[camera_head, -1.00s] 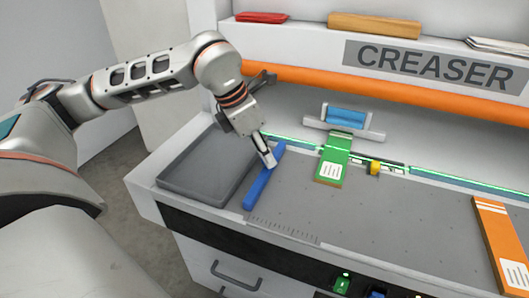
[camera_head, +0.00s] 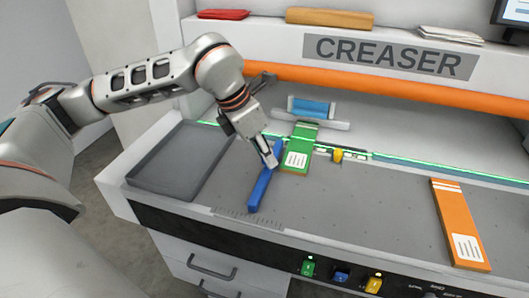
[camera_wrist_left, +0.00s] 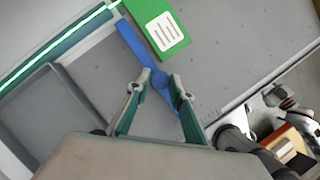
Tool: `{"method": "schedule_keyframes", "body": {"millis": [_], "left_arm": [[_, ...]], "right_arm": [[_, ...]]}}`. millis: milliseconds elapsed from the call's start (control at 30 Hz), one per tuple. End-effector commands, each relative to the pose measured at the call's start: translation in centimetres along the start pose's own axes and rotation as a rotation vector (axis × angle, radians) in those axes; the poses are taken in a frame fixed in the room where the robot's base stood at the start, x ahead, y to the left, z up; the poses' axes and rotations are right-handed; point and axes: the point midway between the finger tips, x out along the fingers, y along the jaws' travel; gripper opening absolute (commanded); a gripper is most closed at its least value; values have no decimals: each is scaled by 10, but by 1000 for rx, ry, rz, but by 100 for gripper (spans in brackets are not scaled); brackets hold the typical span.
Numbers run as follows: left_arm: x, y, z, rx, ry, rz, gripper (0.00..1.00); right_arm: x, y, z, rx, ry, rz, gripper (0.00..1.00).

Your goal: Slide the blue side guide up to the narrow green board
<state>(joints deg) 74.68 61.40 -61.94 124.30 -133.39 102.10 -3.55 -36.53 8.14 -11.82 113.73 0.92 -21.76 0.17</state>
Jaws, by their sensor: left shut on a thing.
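The blue side guide (camera_head: 262,190) is a long bar lying on the grey bed of the creaser, and it also shows in the left wrist view (camera_wrist_left: 135,40). My left gripper (camera_head: 271,163) is shut on the guide's raised middle part, seen between the fingertips in the left wrist view (camera_wrist_left: 160,78). The narrow green board (camera_head: 301,140) with a white label lies just right of the guide. In the left wrist view the board (camera_wrist_left: 150,15) lies very close along the guide; I cannot tell whether they touch.
A grey tray (camera_head: 140,181) is left of the guide. An orange board (camera_head: 446,205) lies on the right of the bed. A yellow piece (camera_head: 338,156) sits by the green-lit strip. A printed scale (camera_head: 245,217) is near the front edge. The bed between the boards is mostly clear.

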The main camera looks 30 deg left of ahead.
Motion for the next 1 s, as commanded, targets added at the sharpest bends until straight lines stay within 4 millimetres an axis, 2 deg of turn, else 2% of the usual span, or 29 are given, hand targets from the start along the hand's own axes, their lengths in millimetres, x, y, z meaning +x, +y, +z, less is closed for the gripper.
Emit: {"method": "schedule_keyframes", "body": {"millis": [33,67,100,400,533,667,1000], "left_arm": [[0,0,0,-2,1,0,27],[0,0,0,-2,1,0,34],[0,0,0,-2,1,0,38],[0,0,0,-1,0,0,38],[-8,1,0,-1,-2,2,38],[-28,1,1,-1,-4,3,38],[-95,1,0,-2,-3,2,38]], "right_arm": [[0,-1,-1,1,1,-1,40],[0,-1,-1,1,2,-1,40],[0,-1,-2,2,3,-1,40],[0,2,-6,1,11,3,40],[0,2,-5,0,8,3,40],[-1,1,-4,0,7,3,40],[-1,0,-3,1,5,2,40]]}}
